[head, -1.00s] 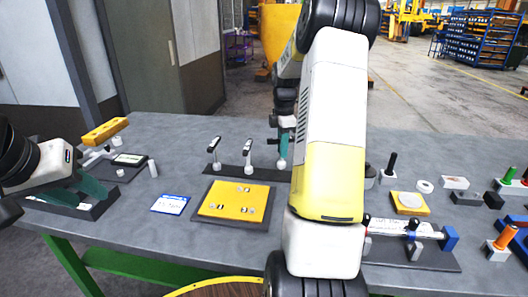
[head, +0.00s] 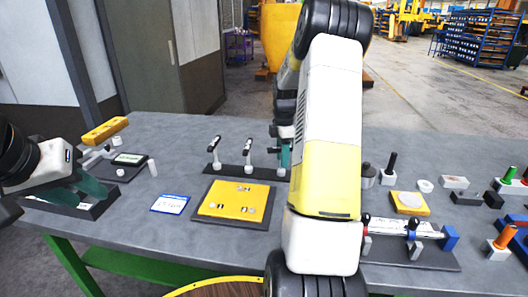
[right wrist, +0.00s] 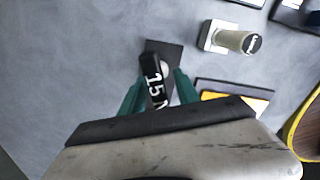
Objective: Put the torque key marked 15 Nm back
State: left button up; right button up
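The torque key (right wrist: 154,78) is black with white lettering that reads 15 and part of an N in the right wrist view. It lies between the teal fingers of my right gripper (right wrist: 160,98), which appear shut on it. A dark rack plate (right wrist: 167,50) with a pale round socket shows beneath the key. My right gripper (head: 285,152) is at the rack's right end, partly hidden by my arm. My left gripper (head: 75,192) is open and empty at the left.
A yellow plate on a dark base (head: 236,202) and a blue-edged card (head: 170,204) lie in front of the rack. A black-handled tool (head: 390,165), a dark fixture (head: 425,255) and an orange-handled tool (head: 504,240) stand at the right.

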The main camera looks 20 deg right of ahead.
notch_tip(320, 180, up, 12)
jog(key=shift+f, duration=0.1)
jog(key=shift+a+r, duration=0.15)
jog(key=shift+r, duration=0.25)
jog(key=s+a+r+m+t, duration=0.3)
jog(key=s+a+r+m, duration=0.4)
jog(key=s+a, duration=0.4)
jog(key=s+a+m+t+y, duration=0.2)
jog(key=s+a+m, duration=0.6)
jog(key=s, duration=0.6)
jog(key=shift+s+a+f+m+t, duration=0.35)
jog(key=shift+a+t, duration=0.25)
jog(key=shift+a, duration=0.65)
